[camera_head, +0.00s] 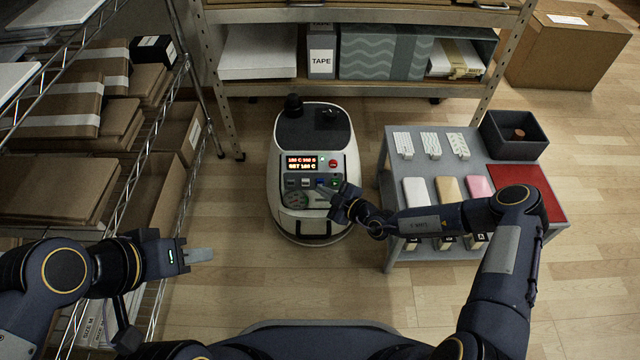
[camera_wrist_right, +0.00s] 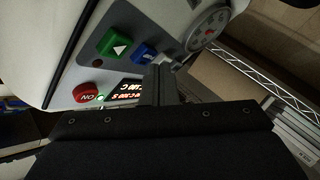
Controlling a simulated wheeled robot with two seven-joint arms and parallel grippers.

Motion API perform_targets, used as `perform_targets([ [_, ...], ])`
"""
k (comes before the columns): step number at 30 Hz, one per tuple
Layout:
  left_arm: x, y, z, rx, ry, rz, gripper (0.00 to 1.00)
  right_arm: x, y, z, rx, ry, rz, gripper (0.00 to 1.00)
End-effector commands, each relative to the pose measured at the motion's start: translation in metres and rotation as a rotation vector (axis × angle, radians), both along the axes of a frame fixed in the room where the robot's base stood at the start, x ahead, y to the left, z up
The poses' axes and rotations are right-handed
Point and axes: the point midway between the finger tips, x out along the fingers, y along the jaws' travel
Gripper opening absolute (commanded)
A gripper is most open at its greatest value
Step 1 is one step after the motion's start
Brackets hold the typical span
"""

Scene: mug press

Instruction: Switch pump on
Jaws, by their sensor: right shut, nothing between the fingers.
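A white, rounded machine (camera_head: 282,222) with a dark top stands on the floor. Its panel has a lit orange display (camera_head: 301,163), a red control (camera_head: 333,163), a green button (camera_head: 336,183), a blue button (camera_head: 320,182) and a round gauge (camera_head: 296,200). In the right wrist view the red control (camera_wrist_right: 87,92) reads ON, with a small green light beside it. My right gripper (camera_head: 322,189) is shut and empty, its tips over the panel near the blue button (camera_wrist_right: 144,54); contact is unclear. The fingers hide part of the panel. My left gripper (camera_head: 203,255) is away at the left, fingers seen edge-on.
A grey table (camera_head: 395,245) right of the machine holds coloured blocks, white striped pieces, a dark bin (camera_head: 514,135) and a red pad (camera_head: 541,192). A wire rack with cartons (camera_head: 160,190) stands at left. A shelf (camera_head: 370,88) is behind. Floor near my left gripper is clear.

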Motion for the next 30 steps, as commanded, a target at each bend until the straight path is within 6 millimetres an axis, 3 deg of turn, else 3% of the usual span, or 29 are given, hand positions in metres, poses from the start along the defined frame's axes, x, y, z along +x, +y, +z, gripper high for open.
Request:
perform_targets([
  [30,0.0000,0.0000,-0.0060,0.000,0.000,0.000,0.36,0.0082,0.0000,-0.0021,0.000,0.000,0.000,0.00],
])
